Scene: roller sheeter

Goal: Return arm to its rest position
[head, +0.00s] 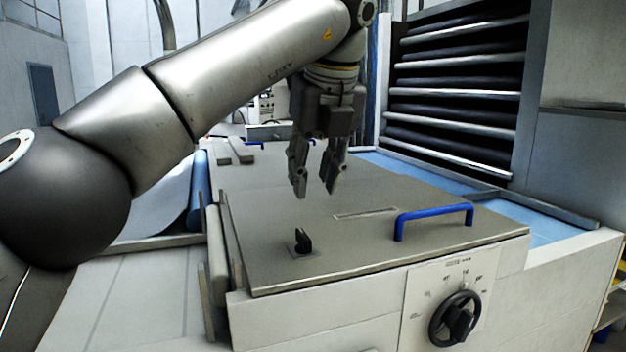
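My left arm reaches in from the left across the picture. Its gripper (315,188) points down above the grey lid (345,245) of the roller sheeter. The two fingers are apart and nothing is between them. The fingertips look a little above the lid, behind a small black knob or latch (303,241) and left of the blue handle (434,220). The lid looks closed. My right gripper is not in view.
A black dial (456,318) sits on the front panel. Blue belt surface (555,231) lies right of the lid. A rack of dark rollers or bars (455,90) stands behind. A white sheet (160,205) hangs left of the lid.

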